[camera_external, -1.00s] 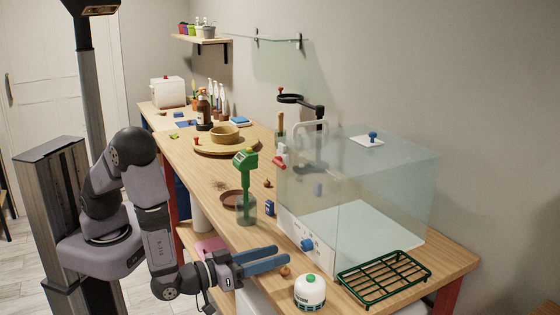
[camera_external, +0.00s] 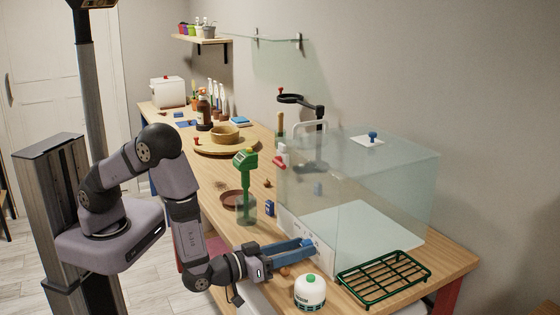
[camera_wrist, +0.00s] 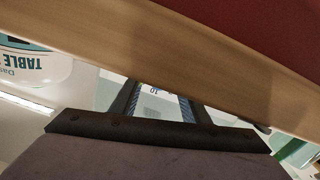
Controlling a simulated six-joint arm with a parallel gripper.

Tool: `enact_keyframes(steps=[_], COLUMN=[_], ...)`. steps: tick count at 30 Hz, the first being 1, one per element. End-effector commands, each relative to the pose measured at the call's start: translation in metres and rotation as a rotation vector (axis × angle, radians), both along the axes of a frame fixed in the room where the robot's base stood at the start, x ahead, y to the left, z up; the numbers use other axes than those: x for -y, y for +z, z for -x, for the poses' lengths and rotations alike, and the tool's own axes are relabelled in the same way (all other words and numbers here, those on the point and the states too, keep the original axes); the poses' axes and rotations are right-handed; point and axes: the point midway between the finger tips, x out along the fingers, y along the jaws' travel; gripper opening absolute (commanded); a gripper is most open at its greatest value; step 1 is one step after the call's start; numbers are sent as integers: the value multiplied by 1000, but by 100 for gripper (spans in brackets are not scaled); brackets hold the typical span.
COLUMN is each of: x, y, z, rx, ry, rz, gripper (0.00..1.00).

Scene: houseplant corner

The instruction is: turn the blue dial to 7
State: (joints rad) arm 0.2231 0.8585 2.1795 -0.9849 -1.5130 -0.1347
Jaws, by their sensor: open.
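The glass case (camera_external: 385,190) has a white front panel (camera_external: 292,227) low on its left side, where the blue dial sits. My gripper (camera_external: 312,245) has its blue fingers at this panel, over the dial's place, and they hide the dial. I cannot tell whether the fingers touch it. In the wrist view my gripper (camera_wrist: 160,94) is open, with the white panel (camera_wrist: 160,93) and small printed marks showing between the fingers. The dial's pointer and setting cannot be read.
A white canister with a green cap (camera_external: 310,293) stands close in front of the gripper. A green wire rack (camera_external: 385,277) lies to the right. A green meter (camera_external: 246,170) and a small blue box (camera_external: 269,208) stand behind the gripper. A small brown object (camera_external: 285,272) lies beside it.

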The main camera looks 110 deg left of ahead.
Motion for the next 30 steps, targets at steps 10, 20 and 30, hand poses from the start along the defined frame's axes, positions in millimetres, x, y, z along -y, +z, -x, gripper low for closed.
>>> enact_keyframes(steps=[10, 20, 30], x=[0, 0, 0], y=[0, 1, 0], z=[0, 0, 0], rx=[-6, -188, -266], ry=[0, -1, 0], rz=[-7, -187, -267], gripper=[0, 1, 1])
